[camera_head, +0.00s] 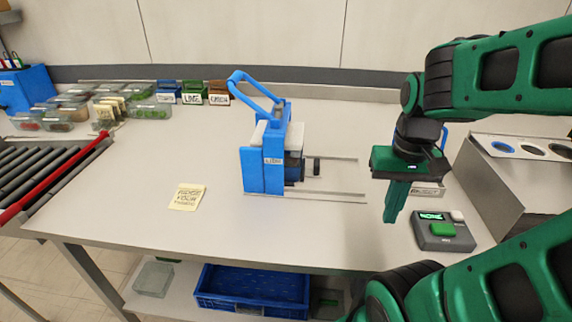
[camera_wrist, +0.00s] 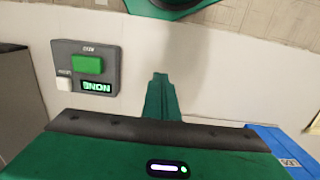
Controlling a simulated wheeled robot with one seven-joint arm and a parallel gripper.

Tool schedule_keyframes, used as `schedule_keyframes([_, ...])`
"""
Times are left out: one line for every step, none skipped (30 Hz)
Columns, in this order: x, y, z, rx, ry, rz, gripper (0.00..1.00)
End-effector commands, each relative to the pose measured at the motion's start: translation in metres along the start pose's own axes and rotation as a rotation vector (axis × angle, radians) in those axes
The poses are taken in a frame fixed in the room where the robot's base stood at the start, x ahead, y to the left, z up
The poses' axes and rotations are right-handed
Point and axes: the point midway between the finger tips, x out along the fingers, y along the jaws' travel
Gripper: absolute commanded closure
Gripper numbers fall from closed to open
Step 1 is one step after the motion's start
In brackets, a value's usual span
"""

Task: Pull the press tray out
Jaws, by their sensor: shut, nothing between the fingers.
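The blue press (camera_head: 263,170) stands upright mid-table in the head view, its looped blue handle raised. Its dark press tray (camera_head: 293,170) sits at the press's right side, mostly inside the frame, with a black knob (camera_head: 317,166) facing right. Two thin rails (camera_head: 320,196) run rightward from the press. My green gripper (camera_head: 390,216) is shut and empty, pointing down over the table to the right of the rail ends, apart from the knob. In the wrist view its closed fingers (camera_wrist: 160,95) show, with a blue corner of the press (camera_wrist: 272,145) at lower right; the tray is hidden there.
A grey button box (camera_head: 443,232) with a green button and a display reading NONE lies right of my gripper. A metal stand with round holes (camera_head: 505,175) is at far right. A yellow note (camera_head: 187,197) lies left of the press. The table front is clear.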

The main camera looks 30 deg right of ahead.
Motion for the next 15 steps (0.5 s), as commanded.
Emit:
schedule_keyframes([0.0, 0.0, 0.0, 0.0, 0.0, 0.0, 1.0])
schedule_keyframes([0.0, 0.0, 0.0, 0.0, 0.0, 0.0, 1.0])
schedule_keyframes([0.0, 0.0, 0.0, 0.0, 0.0, 0.0, 1.0])
schedule_keyframes([0.0, 0.0, 0.0, 0.0, 0.0, 0.0, 1.0])
schedule_keyframes([0.0, 0.0, 0.0, 0.0, 0.0, 0.0, 1.0])
schedule_keyframes([0.0, 0.0, 0.0, 0.0, 0.0, 0.0, 1.0])
schedule_keyframes([0.0, 0.0, 0.0, 0.0, 0.0, 0.0, 1.0])
schedule_keyframes([0.0, 0.0, 0.0, 0.0, 0.0, 0.0, 1.0])
schedule_keyframes([0.0, 0.0, 0.0, 0.0, 0.0, 0.0, 1.0])
schedule_keyframes([0.0, 0.0, 0.0, 0.0, 0.0, 0.0, 1.0])
schedule_keyframes([0.0, 0.0, 0.0, 0.0, 0.0, 0.0, 0.93])
schedule_keyframes([-0.002, 0.001, 0.002, -0.001, 0.003, -0.001, 0.83])
schedule_keyframes([-0.005, 0.005, 0.007, -0.001, 0.01, -0.005, 0.78])
schedule_keyframes([-0.008, 0.005, 0.007, 0.0, 0.014, -0.005, 0.78])
schedule_keyframes([-0.011, 0.004, 0.003, 0.002, 0.016, -0.003, 0.78])
